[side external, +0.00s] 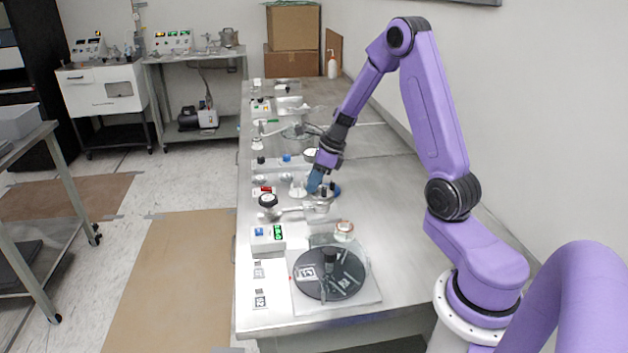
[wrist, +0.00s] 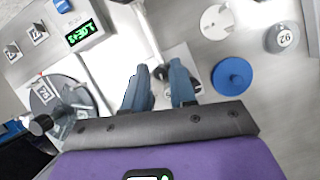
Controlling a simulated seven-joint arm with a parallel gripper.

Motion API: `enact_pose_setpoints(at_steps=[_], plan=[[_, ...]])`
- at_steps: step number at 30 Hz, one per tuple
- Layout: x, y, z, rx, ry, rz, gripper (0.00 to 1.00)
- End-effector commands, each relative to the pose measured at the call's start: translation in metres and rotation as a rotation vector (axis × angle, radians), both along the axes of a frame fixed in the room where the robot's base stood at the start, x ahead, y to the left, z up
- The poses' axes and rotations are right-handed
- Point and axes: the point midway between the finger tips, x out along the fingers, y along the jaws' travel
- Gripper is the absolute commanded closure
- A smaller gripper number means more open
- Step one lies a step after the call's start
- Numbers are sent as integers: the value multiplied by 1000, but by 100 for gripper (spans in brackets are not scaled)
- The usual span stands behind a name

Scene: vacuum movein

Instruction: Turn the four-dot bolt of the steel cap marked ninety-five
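My gripper (wrist: 160,88) has two blue fingers that stand apart in the wrist view, with no object clearly held between them. In the side external view my gripper (side external: 314,188) is low over a small steel fitting (side external: 320,203) on the bench. A round steel cap (wrist: 285,38) with a dark number shows at the upper right of the wrist view. The number is tilted and looks like 92 or 95; I cannot tell which. I cannot make out a four-dot bolt in either view.
A blue disc (wrist: 232,76) and a white disc (wrist: 215,22) lie right of the fingers in the wrist view.

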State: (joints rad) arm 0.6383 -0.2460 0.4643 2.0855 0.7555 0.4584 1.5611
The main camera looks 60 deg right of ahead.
Motion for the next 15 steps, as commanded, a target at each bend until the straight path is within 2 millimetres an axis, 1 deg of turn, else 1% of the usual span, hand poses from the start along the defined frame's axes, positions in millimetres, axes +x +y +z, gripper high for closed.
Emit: enact_pose_setpoints(at_steps=[1,2,3,4,15], plan=[[0,0,0,0,0,0,74],[0,0,0,0,0,0,77],[0,0,0,0,0,0,90],[0,0,0,0,0,0,100],[0,0,0,1,0,30,100]])
